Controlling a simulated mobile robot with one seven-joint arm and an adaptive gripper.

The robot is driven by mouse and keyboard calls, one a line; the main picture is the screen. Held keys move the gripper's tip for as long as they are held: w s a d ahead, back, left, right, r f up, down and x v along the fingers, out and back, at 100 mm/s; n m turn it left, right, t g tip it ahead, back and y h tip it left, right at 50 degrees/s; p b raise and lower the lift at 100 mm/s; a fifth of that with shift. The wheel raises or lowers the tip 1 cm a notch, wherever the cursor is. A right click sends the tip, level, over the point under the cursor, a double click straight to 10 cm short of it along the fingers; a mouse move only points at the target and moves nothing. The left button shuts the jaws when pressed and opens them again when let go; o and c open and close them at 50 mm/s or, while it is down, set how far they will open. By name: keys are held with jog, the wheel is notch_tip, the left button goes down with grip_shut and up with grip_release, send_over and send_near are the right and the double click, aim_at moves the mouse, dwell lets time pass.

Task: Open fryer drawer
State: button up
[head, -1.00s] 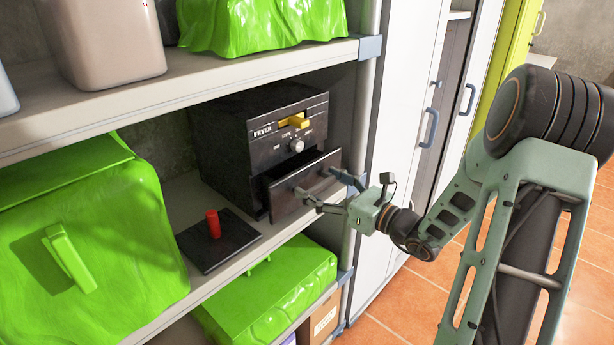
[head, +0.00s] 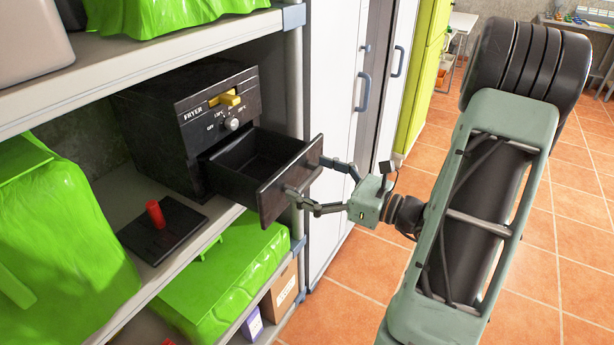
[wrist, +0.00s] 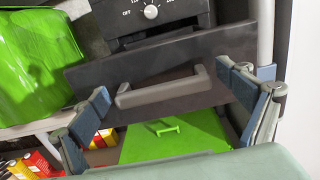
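The black fryer (head: 165,125) stands on the middle shelf, with a dial and a yellow lever on its front. Its drawer (head: 262,175) is pulled well out, and its empty inside shows. The drawer front is tilted in the wrist view (wrist: 150,65), with a grey bar handle (wrist: 165,87) across it. My gripper (head: 308,180) is at the drawer front.
A black plate with a red knob (head: 156,214) lies on the shelf left of the drawer. Green-covered things (head: 55,240) fill the shelf's left, and a green lid (head: 215,275) is below. A shelf post (head: 294,110) and white cabinet (head: 337,90) stand right. The tiled floor is clear.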

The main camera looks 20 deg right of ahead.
jog(key=v, duration=1.2)
dwell(0.5)
